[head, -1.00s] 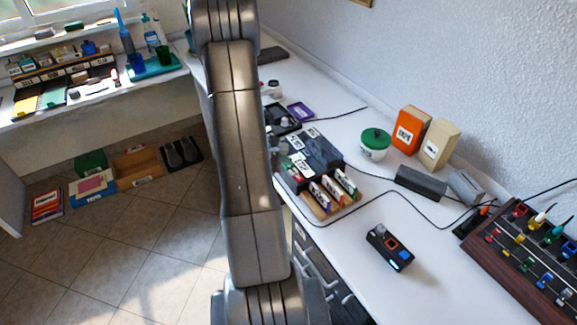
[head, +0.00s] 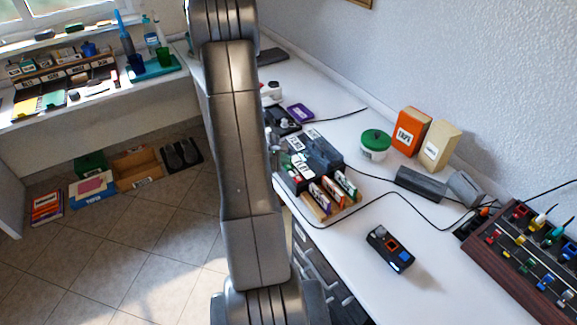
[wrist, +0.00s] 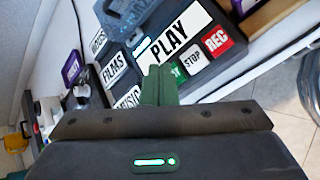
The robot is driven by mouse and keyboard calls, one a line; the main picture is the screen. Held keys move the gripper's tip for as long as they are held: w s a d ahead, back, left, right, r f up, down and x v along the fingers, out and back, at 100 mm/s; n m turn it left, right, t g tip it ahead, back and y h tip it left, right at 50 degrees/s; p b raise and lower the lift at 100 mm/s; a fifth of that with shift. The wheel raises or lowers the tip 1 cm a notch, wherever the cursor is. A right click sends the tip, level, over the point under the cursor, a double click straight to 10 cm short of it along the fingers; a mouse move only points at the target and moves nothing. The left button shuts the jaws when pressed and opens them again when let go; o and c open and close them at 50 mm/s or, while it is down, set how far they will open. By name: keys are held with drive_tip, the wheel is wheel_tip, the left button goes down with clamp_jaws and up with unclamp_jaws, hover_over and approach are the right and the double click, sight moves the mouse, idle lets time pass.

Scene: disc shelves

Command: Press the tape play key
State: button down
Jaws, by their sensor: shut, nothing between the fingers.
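The tape deck is a dark grey box (head: 322,152) on the white desk, right of my arm in the head view. In the wrist view its large white PLAY label (wrist: 170,42) shows, with a red REC key (wrist: 216,40) and a white STOP key (wrist: 192,61). A green key (wrist: 179,71) beside STOP is partly hidden behind my fingers; its lettering is mostly covered. My gripper (wrist: 160,84) has its green fingers together and empty, tips just below the PLAY label and over or beside the green key. I cannot tell whether they touch it.
Labelled boxes reading FILMS (wrist: 115,70) and MUSIC sit left of the deck. Cassettes in a wooden rack (head: 328,205) stand in front of it. A green-lidded tub (head: 375,145) and a black device (head: 389,249) stand to the right, with a cable across the desk.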

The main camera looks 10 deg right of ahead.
sight(285, 168)
drive_tip(key=shift+r, duration=0.25)
drive_tip(key=shift+r+p, duration=1.35)
drive_tip(key=shift+r, duration=1.2)
drive_tip(key=shift+f, duration=0.1)
drive_tip(key=shift+f+b, duration=0.55)
drive_tip(key=shift+f, duration=0.2)
drive_tip(key=shift+f+b, duration=0.35)
drive_tip(key=shift+f, duration=0.3)
drive_tip(key=shift+r+p, duration=0.55)
drive_tip(key=shift+p, duration=0.25)
drive_tip(key=p, duration=0.3)
drive_tip(key=shift+r, duration=0.35)
